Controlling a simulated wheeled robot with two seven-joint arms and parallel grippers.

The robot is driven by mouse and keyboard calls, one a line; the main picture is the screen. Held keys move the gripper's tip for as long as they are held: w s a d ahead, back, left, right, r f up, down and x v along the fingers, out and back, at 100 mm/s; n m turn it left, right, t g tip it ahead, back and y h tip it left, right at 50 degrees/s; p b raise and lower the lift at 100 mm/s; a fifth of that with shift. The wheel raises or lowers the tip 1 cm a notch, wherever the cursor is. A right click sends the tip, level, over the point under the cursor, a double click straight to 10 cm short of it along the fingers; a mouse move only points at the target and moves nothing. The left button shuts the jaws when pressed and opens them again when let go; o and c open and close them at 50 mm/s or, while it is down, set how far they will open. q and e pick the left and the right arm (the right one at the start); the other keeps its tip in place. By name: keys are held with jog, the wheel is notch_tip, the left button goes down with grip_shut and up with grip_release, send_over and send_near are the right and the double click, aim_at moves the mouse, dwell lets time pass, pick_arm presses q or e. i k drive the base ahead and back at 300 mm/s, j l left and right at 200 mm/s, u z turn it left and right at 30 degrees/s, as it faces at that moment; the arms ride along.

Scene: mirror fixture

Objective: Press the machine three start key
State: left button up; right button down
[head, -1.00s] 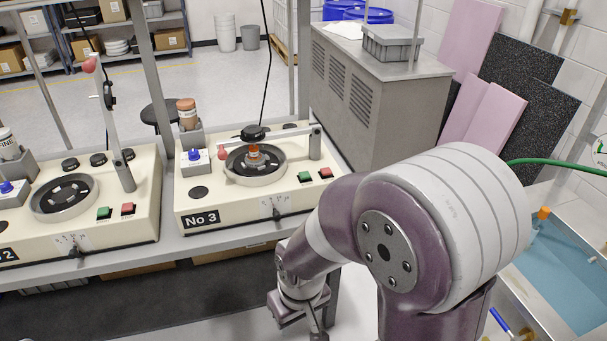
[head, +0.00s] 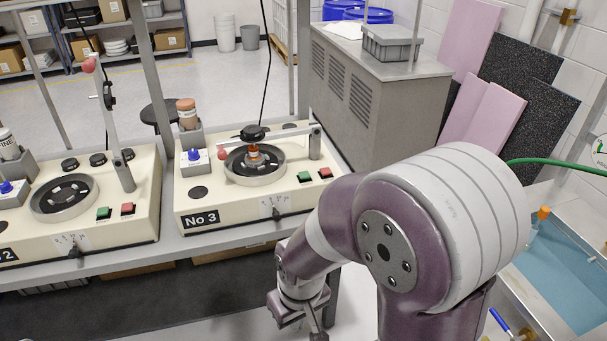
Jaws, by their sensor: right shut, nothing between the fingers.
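The machine marked No 3 (head: 240,212) is a cream box on the grey bench. On its front right are a green key (head: 304,176) and, to its right, a red key (head: 325,172). Its round bowl (head: 255,176) holds an orange-topped piece under a black knob, with a lever arm lying across it. My right gripper (head: 317,332) is low at the bottom edge, in front of and below the bench front, apart from the keys. It is shut and empty, partly cut off by the frame. My left gripper is not in view.
A machine marked 2 (head: 112,228) stands to the left with its lever raised. A blue switch box (head: 194,162) and an orange-capped bottle (head: 187,114) stand by No 3's bowl. A grey cabinet (head: 372,130) is behind right. A blue-filled basin (head: 560,265) is at right.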

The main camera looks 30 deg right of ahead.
aim_at(305, 176)
jog(key=i+l+z, duration=0.15)
jog(key=i+l, duration=0.2)
jog(key=i+l+z, duration=0.15)
jog(key=i+l, duration=0.15)
jog(key=i, duration=0.3)
jog(key=i+l+z, duration=0.2)
jog(key=i, duration=0.25)
